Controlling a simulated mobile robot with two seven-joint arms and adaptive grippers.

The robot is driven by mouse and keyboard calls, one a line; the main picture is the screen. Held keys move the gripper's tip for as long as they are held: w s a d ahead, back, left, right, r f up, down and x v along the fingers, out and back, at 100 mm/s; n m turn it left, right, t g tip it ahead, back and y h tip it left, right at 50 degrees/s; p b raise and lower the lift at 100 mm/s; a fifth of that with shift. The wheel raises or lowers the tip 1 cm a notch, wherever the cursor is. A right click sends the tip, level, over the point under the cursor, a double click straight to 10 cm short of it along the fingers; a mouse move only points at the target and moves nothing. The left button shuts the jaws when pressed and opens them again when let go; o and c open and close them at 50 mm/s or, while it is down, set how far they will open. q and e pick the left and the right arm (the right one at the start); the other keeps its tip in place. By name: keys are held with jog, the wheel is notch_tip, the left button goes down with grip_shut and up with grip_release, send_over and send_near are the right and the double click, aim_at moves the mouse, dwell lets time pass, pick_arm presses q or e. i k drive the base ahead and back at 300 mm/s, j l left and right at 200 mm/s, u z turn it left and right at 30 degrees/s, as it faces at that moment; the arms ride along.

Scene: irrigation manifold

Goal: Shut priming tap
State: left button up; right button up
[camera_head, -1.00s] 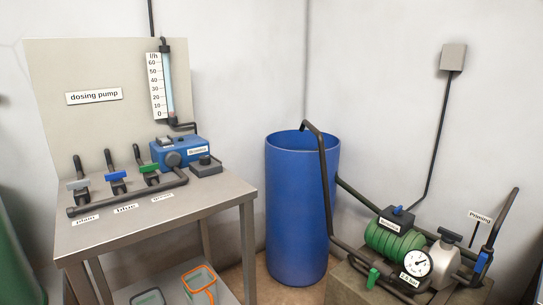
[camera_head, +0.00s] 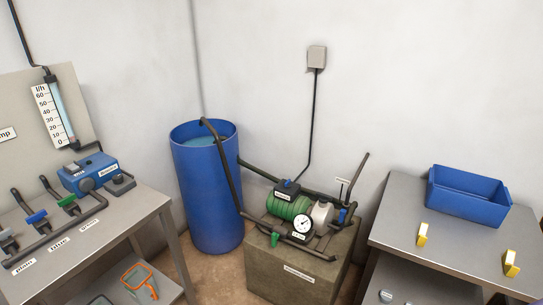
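The pump set stands on a stone-coloured plinth (camera_head: 290,275) in the middle of the view. It has a green ribbed motor (camera_head: 288,206), a pale pump body (camera_head: 322,213) and a white round gauge (camera_head: 302,224). The priming tap (camera_head: 342,215) shows as a small blue handle on the pipe at the pump's right, under a small sign on a post. Its exact handle angle is too small to tell. A green handle (camera_head: 275,239) sits at the pump's front left. Neither of my grippers is in view.
A blue barrel (camera_head: 207,200) with water stands left of the pump. The dosing table (camera_head: 130,222) with several taps is at the left. A grey table (camera_head: 395,235) at the right holds a blue bin (camera_head: 468,196) and two yellow blocks. Floor shows between the left table and plinth.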

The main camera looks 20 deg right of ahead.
aim_at(343, 213)
jog(key=l+z, duration=0.2)
jog(key=z, duration=1)
jog(key=k+l, duration=0.05)
